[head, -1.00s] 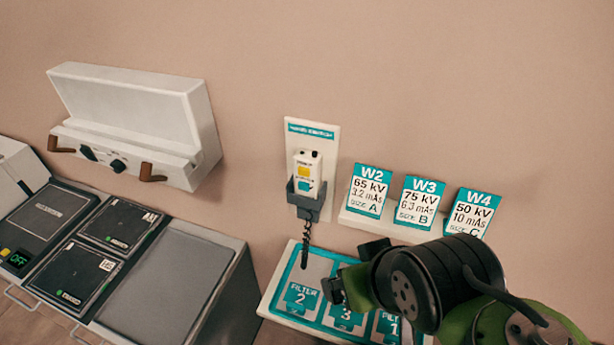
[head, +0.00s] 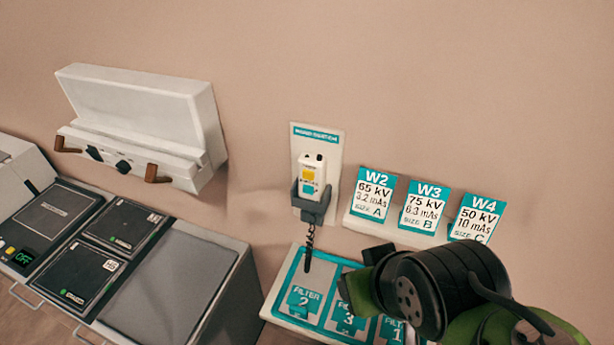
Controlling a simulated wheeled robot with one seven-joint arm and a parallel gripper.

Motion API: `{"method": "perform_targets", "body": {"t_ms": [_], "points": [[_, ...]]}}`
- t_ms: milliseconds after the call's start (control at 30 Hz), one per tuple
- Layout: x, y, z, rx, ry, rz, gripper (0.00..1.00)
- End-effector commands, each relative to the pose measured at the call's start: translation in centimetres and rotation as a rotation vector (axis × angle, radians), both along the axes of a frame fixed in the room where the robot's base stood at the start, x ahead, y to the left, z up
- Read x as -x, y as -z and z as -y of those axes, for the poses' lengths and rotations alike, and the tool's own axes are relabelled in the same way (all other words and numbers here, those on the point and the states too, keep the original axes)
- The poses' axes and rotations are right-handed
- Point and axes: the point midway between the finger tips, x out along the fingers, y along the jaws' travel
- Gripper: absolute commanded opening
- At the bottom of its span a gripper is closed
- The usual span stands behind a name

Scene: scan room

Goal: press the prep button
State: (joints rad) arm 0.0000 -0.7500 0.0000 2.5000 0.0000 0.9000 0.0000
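A white hand switch (head: 320,172) sits upright in a dark grey holder (head: 313,208) on a white wall plate (head: 327,145) with a teal heading. Its front has a yellow button (head: 308,175) and a teal patch (head: 309,188) below it; the small lettering is not readable, so I cannot tell which part is the prep button. A dark coiled cord hangs below. My gripper (head: 362,272) is below and to the right of the switch, apart from it, in front of the filter tray. My wrist hides much of it, so its opening is unclear.
A teal and white tray (head: 277,290) with numbered filters lies below the switch. A card ledge (head: 352,223) holds cards W2, W3 and W4. A white wall box (head: 140,105) and a counter with dark panels (head: 187,285) are at left. The wall above is bare.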

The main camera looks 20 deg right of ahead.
Motion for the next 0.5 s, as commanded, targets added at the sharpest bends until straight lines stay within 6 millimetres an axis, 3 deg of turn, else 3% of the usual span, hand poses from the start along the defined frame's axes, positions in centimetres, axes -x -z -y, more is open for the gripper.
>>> {"method": "perform_targets", "body": {"t_ms": [33,333,500], "points": [[0.0,0.0,0.0,0.0,0.0,0.0,0.46],[0.0,0.0,0.0,0.0,0.0,0.0,0.0],[0.0,0.0,0.0,0.0,0.0,0.0,0.0]]}}
